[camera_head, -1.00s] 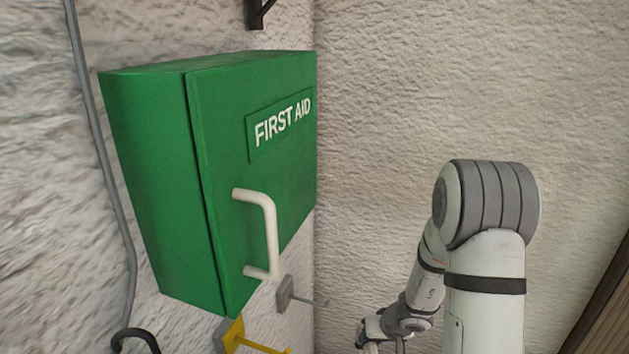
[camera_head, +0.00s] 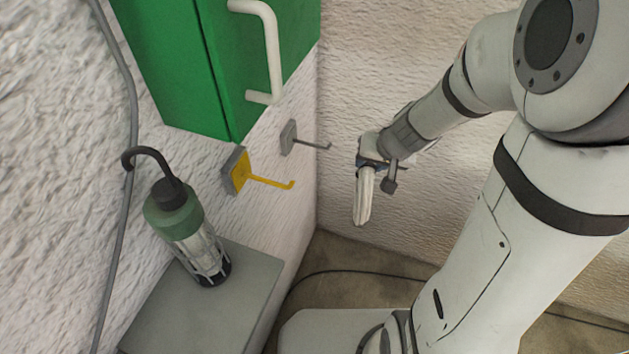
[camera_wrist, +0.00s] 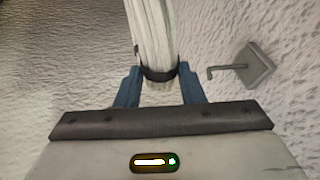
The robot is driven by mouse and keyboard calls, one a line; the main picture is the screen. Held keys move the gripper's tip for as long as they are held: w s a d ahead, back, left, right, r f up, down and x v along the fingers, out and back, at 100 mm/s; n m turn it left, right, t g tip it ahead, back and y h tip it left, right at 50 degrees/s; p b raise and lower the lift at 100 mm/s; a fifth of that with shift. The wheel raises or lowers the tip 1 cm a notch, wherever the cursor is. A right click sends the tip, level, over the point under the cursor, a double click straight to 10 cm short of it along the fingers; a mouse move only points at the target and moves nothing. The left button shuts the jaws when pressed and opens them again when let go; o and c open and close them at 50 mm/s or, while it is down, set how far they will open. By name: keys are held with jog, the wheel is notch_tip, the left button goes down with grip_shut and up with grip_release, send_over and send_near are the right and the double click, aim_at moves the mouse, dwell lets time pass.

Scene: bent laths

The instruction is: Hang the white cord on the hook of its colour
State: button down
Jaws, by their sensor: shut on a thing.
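The white cord (camera_head: 363,198) is a folded bundle hanging down from my gripper (camera_head: 371,164), clear of both hooks and the wall. In the wrist view the cord (camera_wrist: 153,35) shows between the blue fingers, with a dark band around it. My gripper (camera_wrist: 160,88) is shut on that banded end. A yellow hook (camera_head: 265,181) is on the left wall below the green cabinet. A grey hook (camera_head: 308,142) is farther back, nearer the corner, to the left of my gripper. The grey hook (camera_wrist: 240,68) also shows at the right in the wrist view.
The green cabinet (camera_head: 225,90) with its pale handle (camera_head: 272,50) juts out above the hooks. A green-topped lamp (camera_head: 185,228) stands on a grey box (camera_head: 240,280) below the yellow hook. Free air lies between my gripper and the grey hook.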

jog(key=shift+m+h, duration=0.3)
jog(key=shift+m, duration=0.4)
jog(key=v, duration=0.4)
jog(key=s+v, duration=0.1)
jog(key=v, duration=0.1)
jog(key=shift+s+a+f, duration=0.1)
jog(key=shift+f, duration=0.2)
jog(key=shift+s+r+m, duration=0.3)
jog(key=shift+s+r, duration=0.1)
jog(key=shift+r, duration=0.05)
jog(key=shift+w, duration=0.1)
jog(key=w+a+p, duration=0.6)
jog(key=w+a, duration=0.7)
jog(key=w, duration=0.1)
notch_tip(320, 180, down, 7)
jog(key=p, duration=0.2)
jog(key=shift+w+r, duration=0.25)
jog(key=shift+w, duration=0.1)
jog(key=shift+f, duration=0.1)
